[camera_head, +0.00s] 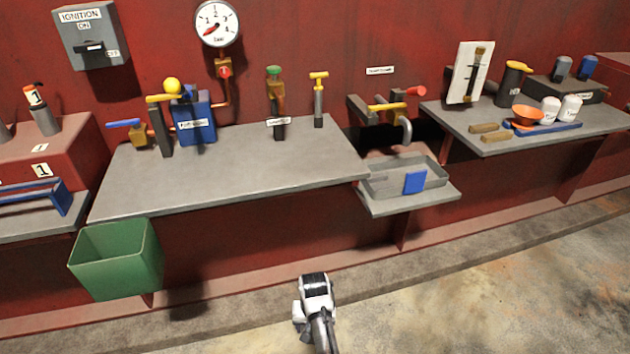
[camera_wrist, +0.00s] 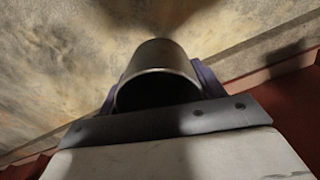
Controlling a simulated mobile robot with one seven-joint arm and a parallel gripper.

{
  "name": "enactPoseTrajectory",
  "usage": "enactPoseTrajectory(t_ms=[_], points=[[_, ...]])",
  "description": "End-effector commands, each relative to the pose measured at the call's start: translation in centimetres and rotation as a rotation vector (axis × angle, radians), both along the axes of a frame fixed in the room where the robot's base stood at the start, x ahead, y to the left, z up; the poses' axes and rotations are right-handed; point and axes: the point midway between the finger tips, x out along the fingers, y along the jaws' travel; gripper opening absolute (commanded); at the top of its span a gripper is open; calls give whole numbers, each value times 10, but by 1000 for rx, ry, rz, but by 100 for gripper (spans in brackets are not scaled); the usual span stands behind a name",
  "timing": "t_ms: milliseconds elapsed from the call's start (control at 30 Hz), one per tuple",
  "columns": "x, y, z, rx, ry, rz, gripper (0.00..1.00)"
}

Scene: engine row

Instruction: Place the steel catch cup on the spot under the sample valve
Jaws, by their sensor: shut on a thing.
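The steel catch cup (camera_wrist: 160,75) is a plain metal cylinder with its dark open mouth towards the wrist camera. My gripper (camera_wrist: 157,88) is shut on it, with a finger on each side. In the head view my wrist (camera_head: 315,298) is low in front of the bench, over the floor, and the cup cannot be made out there. A green-knobbed valve (camera_head: 275,92) stands at the back of the grey bench (camera_head: 230,170) with a small label below it. The label is too small to read surely, so I cannot tell whether it is the sample valve. No marked spot shows clearly.
A yellow-handled tap (camera_head: 319,100) stands right of the green-knobbed valve. A blue box (camera_head: 193,122) and levers stand at the left. A green bin (camera_head: 115,262) hangs at the bench's front left. A basin (camera_head: 385,183) holds a blue block. The bench's middle is clear.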

Motion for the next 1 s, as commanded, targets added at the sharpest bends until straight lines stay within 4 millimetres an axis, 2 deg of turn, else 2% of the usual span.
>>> enactPoseTrajectory(t_ms=[367,1000], points=[[8,9,6,11,-16,7,42],[-8,-2,-6,-4,17,3,42]])
